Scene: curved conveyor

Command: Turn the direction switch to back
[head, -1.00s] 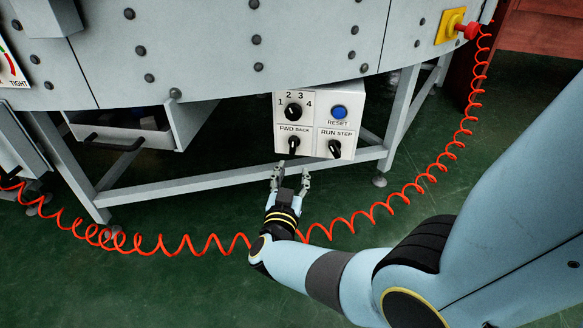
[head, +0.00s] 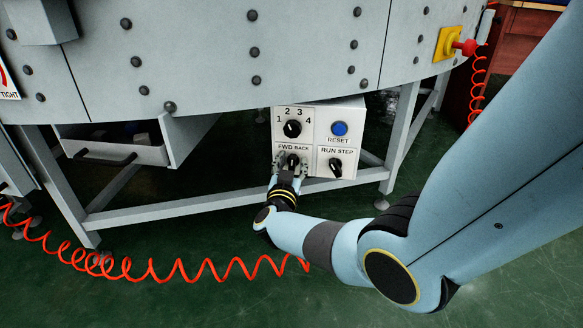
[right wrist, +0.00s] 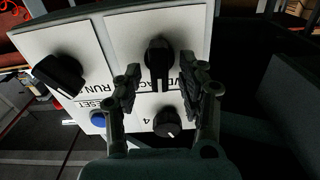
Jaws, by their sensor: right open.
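The direction switch (head: 292,160) is a black knob under the words FWD BACK on the white control box (head: 352,122). In the right wrist view the same knob (right wrist: 158,55) stands between my fingers, its grip roughly in line with them. My right gripper (head: 292,170) is at the box, one finger on each side of the knob. In the right wrist view my right gripper (right wrist: 163,84) is open, with gaps seen beside the knob; whether a fingertip touches it I cannot tell. My left gripper is not in view.
The box also carries a 1-to-4 dial (head: 292,129), a blue RESET button (head: 340,128) and a RUN STEP switch (head: 336,165). The grey conveyor (head: 200,60) overhangs it. A red stop button (head: 466,47) is at upper right.

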